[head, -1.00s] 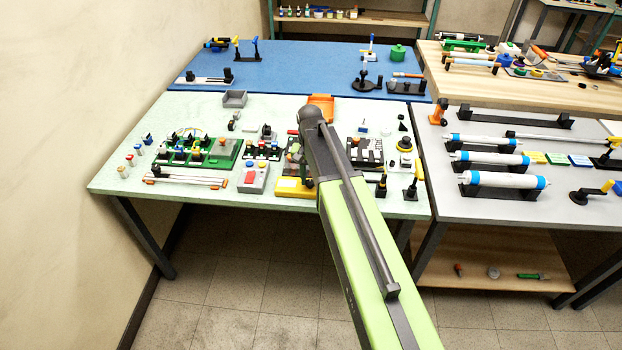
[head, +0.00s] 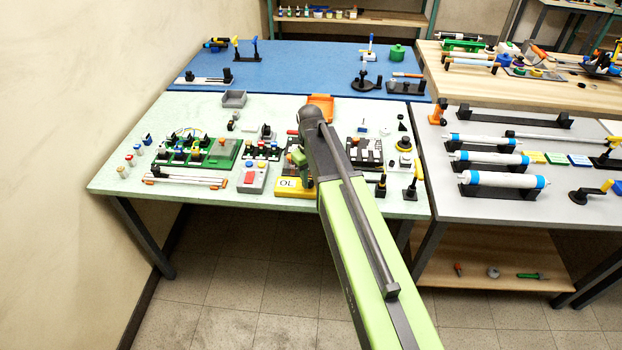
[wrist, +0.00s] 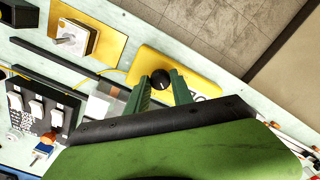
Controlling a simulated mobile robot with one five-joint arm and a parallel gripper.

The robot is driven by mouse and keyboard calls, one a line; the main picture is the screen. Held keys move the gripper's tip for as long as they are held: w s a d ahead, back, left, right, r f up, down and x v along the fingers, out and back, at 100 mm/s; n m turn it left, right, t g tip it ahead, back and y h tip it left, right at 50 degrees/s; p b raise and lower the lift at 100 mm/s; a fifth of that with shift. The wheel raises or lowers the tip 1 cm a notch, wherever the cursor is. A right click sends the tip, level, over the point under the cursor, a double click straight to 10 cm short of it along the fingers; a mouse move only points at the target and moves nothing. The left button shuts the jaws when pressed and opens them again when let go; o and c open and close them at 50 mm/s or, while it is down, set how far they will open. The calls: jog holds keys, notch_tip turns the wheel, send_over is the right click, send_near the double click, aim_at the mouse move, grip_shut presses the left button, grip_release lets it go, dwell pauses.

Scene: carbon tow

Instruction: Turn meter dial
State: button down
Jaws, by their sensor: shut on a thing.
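The yellow meter (head: 283,194) lies near the front edge of the pale green table, and its display reads "OL" in the head view. In the wrist view the yellow meter (wrist: 195,80) shows its round black dial (wrist: 160,79). The two green fingertips of my gripper (wrist: 159,77) stand on either side of the dial, shut on it. In the head view my arm hides the dial and most of my gripper. Part of the meter's display is hidden behind a finger in the wrist view.
A grey box with red and blue buttons (head: 253,178) stands left of the meter. A green circuit board (head: 205,153) lies farther left. Black switch panels and small stands crowd the table around my arm. The floor before the table is clear.

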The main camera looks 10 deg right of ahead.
aim_at(310, 182)
jog(key=shift+n, duration=0.5)
dwell(0.3)
jog(key=c, duration=1.1)
grip_release()
notch_tip(310, 182, up, 17)
jog(key=p, duration=1.7)
jog(key=shift+r, duration=0.2)
